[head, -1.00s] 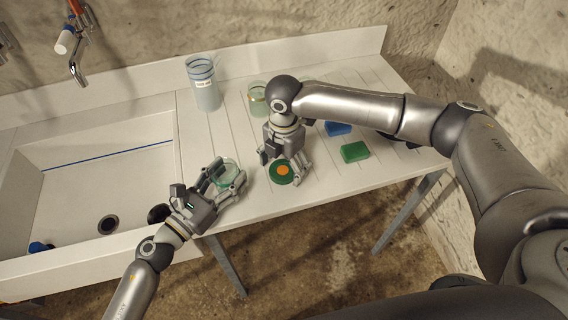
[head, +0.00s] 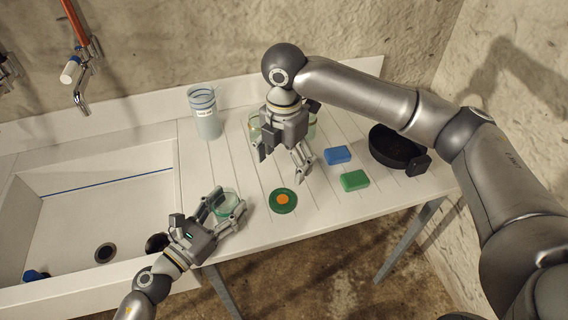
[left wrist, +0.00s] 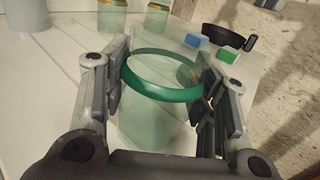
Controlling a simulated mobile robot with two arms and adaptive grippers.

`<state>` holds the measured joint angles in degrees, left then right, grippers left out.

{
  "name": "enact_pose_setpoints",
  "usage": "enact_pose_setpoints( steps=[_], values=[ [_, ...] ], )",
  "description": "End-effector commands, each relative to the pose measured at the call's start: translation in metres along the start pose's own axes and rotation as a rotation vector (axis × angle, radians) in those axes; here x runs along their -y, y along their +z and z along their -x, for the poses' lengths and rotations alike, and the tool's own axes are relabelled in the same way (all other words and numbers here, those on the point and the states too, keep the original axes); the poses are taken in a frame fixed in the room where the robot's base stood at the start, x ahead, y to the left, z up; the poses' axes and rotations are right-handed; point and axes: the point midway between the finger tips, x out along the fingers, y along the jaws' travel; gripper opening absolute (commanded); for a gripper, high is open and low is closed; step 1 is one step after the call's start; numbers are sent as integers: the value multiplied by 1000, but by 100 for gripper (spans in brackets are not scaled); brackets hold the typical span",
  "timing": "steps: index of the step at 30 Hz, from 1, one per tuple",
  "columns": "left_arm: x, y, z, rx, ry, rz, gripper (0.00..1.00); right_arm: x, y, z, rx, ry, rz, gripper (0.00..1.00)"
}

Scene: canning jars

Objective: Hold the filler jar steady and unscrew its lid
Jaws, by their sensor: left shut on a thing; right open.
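The clear greenish filler jar (head: 224,203) stands on the drainboard beside the sink. Its mouth is open, with a green ring at the rim, as the left wrist view shows (left wrist: 165,88). My left gripper (head: 224,206) is shut on the jar, a finger on each side. A green lid with an orange centre (head: 283,200) lies flat on the board, right of the jar and apart from it. My right gripper (head: 281,160) is open and empty, behind and above the lid.
A tall labelled container (head: 205,117) stands at the back by the sink (head: 95,205). Other jars (head: 254,127) behind my right gripper are partly hidden. A blue block (head: 338,155), a green block (head: 354,181) and a black pan (head: 388,148) lie to the right.

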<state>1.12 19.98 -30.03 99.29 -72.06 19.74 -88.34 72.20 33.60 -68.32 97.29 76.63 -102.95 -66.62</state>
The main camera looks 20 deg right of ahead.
Motion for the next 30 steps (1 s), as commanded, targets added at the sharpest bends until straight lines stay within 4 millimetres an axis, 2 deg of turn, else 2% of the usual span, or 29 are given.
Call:
enact_pose_setpoints(
  steps=[5, 6, 12, 23, 26, 30],
  values=[
    [0, -2, 0, -3, 1, 1, 25, 0, 0, 0, 0, 0, 0, 82],
    [0, -2, 0, -3, 1, 1, 54, 0, 0, 0, 0, 0, 0, 82],
    [0, -1, 0, -2, 1, 1, 78, 0, 0, -1, 0, 0, 0, 82],
    [0, 0, 2, -1, 0, 0, 78, 0, 0, -1, 0, 0, 0, 82],
    [0, -1, 11, -1, 1, 2, 78, 0, 0, -1, 0, 0, 0, 82],
    [0, -2, 36, -4, 2, 2, 78, 0, 0, -1, 0, 0, 0, 82]
  ],
)
